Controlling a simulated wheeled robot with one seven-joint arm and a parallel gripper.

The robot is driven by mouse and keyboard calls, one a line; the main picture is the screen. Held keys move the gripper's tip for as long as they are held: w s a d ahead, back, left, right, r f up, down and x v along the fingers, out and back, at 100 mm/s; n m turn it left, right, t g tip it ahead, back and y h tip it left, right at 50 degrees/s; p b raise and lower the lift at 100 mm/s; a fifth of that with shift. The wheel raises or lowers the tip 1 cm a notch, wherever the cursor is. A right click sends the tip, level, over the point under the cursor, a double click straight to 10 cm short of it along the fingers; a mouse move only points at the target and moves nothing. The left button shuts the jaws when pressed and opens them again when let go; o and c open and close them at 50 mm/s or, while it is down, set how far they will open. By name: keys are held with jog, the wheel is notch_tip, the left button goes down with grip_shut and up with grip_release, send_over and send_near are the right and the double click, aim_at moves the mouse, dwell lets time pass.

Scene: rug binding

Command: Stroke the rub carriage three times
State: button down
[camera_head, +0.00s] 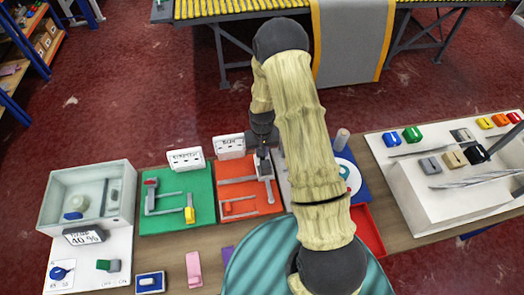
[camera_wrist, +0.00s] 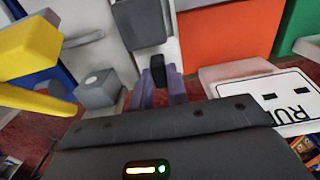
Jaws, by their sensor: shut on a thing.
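The rub station is an orange panel (camera_head: 235,190) with grey rails, behind it a white sign (camera_head: 229,146) that seems to read RUB. The rub carriage (camera_head: 265,169), a grey block, sits at the panel's far right corner. My gripper (camera_head: 262,153) is over it and shut on its upper part. In the wrist view a dark grey block (camera_wrist: 139,22) stands beside the orange panel (camera_wrist: 225,30), and my fingers (camera_wrist: 158,88) close around a small dark piece. The exact contact is partly hidden by my wrist. The sign (camera_wrist: 285,95) shows at the right.
A green panel (camera_head: 160,218) with grey rails and a yellow block lies left of the orange one. My arm hides the table's middle.

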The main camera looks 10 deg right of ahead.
jog(key=shift+d, duration=0.25)
jog(key=c, duration=1.4)
grip_release()
jog(key=shift+d, duration=0.1)
jog(key=shift+o, duration=0.2)
notch_tip(320, 180, up, 18)
jog(key=b, duration=0.4)
jog(key=shift+f, duration=0.25)
